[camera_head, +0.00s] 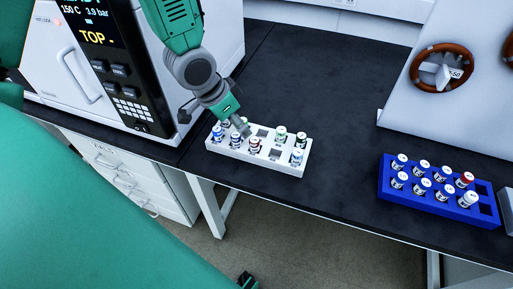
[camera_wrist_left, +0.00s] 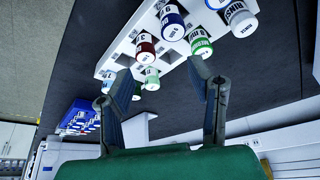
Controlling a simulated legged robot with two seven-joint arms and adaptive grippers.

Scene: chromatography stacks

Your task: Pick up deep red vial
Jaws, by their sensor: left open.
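The deep red vial (camera_head: 254,145) stands upright in the front row of the white rack (camera_head: 262,164), with a dark red cap. In the left wrist view the deep red vial (camera_wrist_left: 145,48) sits in the rack beyond the fingers, a little left of centre. My left gripper (camera_head: 243,132) hangs over the rack from above, close to the deep red vial and partly hiding vials behind it. In the left wrist view my left gripper (camera_wrist_left: 166,88) has its two fingers spread apart with nothing between them. My right gripper is not seen.
Blue-capped vials (camera_head: 217,132) stand left of the deep red one; green-capped (camera_head: 280,134) and light blue (camera_head: 296,157) ones stand right. A blue rack (camera_head: 435,206) at right holds several vials, one red-capped (camera_head: 465,179). A white instrument (camera_head: 75,75) stands left. Black bench (camera_head: 335,110) between is clear.

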